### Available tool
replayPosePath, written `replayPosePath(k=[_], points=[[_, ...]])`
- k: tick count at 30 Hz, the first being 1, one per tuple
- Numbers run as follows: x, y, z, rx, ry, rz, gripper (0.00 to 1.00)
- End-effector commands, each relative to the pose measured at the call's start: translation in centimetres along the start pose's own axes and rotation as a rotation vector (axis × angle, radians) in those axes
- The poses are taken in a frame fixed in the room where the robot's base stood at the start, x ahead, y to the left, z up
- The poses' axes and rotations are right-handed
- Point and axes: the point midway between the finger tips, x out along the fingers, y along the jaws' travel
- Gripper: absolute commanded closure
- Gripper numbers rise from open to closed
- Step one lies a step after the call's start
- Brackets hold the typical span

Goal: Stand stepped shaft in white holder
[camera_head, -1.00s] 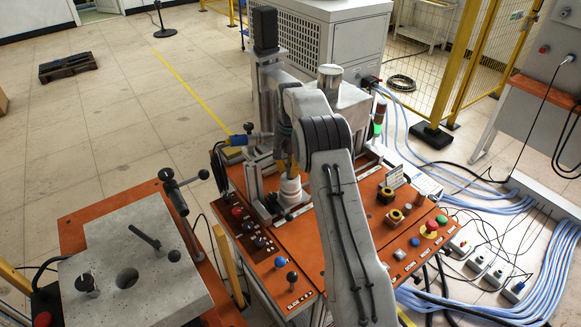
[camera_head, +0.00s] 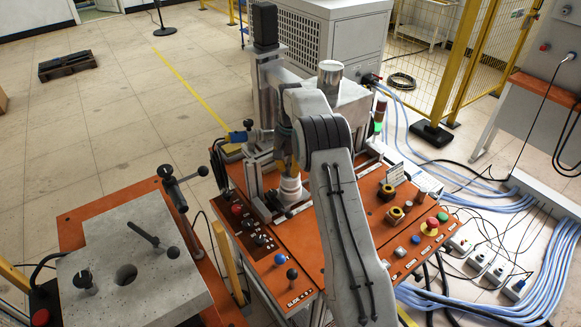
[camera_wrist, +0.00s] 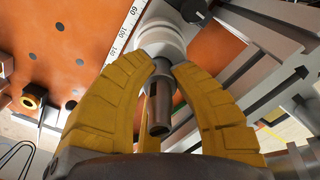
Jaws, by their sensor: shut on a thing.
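The grey metal stepped shaft (camera_wrist: 158,108) sits between the yellow fingers of my gripper (camera_wrist: 165,66) in the wrist view. The fingers are shut on it, and its slotted near end points toward the wrist camera. The white holder (camera_wrist: 160,38) lies just beyond the fingertips, roughly in line with the shaft. I cannot tell how far the shaft goes into it. In the head view the white holder (camera_head: 290,189) stands upright on the orange bench, with my gripper (camera_head: 289,167) directly above it. The shaft is hidden there by my arm and fingers.
The orange bench (camera_head: 300,240) carries knobs and buttons. A metal post with slides (camera_head: 268,80) rises behind the holder. A ruler scale (camera_wrist: 122,40) runs beside it. A grey slab (camera_head: 150,225) on another orange table stands at the left. Blue cables cover the right floor.

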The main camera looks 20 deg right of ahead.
Motion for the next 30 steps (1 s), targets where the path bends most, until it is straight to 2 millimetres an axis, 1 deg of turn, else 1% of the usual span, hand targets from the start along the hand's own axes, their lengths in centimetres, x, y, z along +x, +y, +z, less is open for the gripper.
replayPosePath(k=[21, 22, 30], points=[[1.6, 0.0, 0.0, 0.0, 0.0, 0.0, 1.0], [1.6, 0.0, 0.0, 0.0, 0.0, 0.0, 0.77], [1.8, 0.0, 0.1, 0.0, -0.005, 0.001, 0.53]])
